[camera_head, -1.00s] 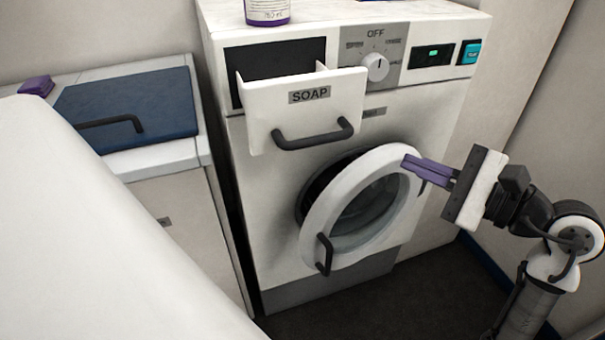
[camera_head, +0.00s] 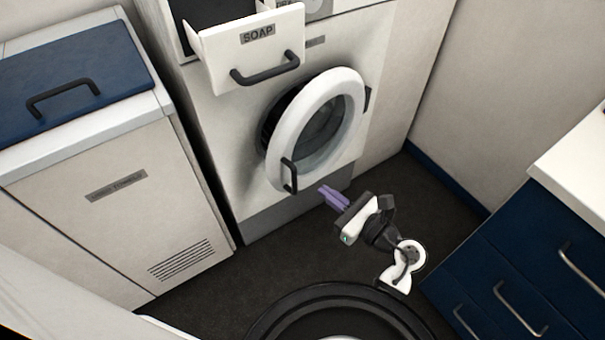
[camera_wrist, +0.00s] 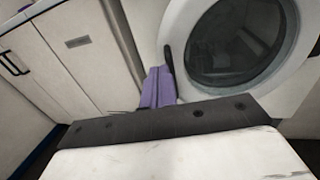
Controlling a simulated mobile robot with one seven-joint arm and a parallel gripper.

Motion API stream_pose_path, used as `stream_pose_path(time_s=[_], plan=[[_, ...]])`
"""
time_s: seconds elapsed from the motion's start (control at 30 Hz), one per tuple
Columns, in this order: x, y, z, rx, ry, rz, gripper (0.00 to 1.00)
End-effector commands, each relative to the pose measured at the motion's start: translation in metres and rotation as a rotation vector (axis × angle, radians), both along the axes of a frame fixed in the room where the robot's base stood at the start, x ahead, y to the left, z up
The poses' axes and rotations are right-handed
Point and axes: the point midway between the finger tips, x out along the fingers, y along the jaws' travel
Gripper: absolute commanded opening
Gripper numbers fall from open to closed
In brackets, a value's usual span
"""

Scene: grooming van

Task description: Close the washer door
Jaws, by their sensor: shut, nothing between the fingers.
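The washer (camera_head: 222,139) stands against the back wall. Its round white door (camera_head: 290,150) is ajar, standing out from the front with a dark gap at its left side. A black handle (camera_head: 290,175) is on the door's lower left edge. My gripper (camera_head: 323,190) has purple fingers, shut and empty, in front of and below the door, to the right of the handle. In the wrist view the fingers (camera_wrist: 158,88) point toward the washer, with the door (camera_wrist: 182,30) right behind and to the right. I cannot tell whether they touch the door.
The soap drawer (camera_head: 255,65) is pulled out above the door. A cabinet with a blue lid (camera_head: 70,62) stands at the left, and blue drawers (camera_head: 500,270) at the right. A round black object (camera_head: 270,315) is on the near floor. Dark floor (camera_head: 225,275) is free between.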

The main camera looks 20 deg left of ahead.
Motion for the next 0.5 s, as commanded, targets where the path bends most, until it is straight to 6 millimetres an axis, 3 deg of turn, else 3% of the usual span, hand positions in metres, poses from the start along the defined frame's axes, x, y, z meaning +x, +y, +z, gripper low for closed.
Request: stream_pose_path(time_s=[0.5], plan=[[0.042,0.093,0.004,0.002,-0.002,0.005,0.0]])
